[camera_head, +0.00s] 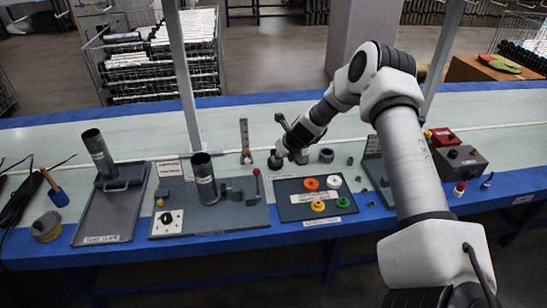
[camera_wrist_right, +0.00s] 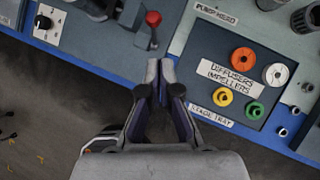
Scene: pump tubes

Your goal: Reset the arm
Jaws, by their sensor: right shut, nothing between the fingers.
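My right arm comes in from the right in the head view and bends down to the left. My right gripper (camera_head: 275,161) is above the bench, between the red-knobbed lever and the parts tray. In the right wrist view the right gripper (camera_wrist_right: 160,70) has its fingers together with nothing between them. The red-knobbed lever (camera_head: 257,173) stands just ahead of the fingertips and shows in the wrist view (camera_wrist_right: 153,19). My left gripper is in neither view.
The dark tray (camera_head: 284,188) holds orange, white, yellow and green rings. A plate with an upright tube (camera_head: 204,176) is to its left, and another tube (camera_head: 99,153) leans farther left. A red box (camera_head: 444,137) and a grey box (camera_head: 460,162) stand right.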

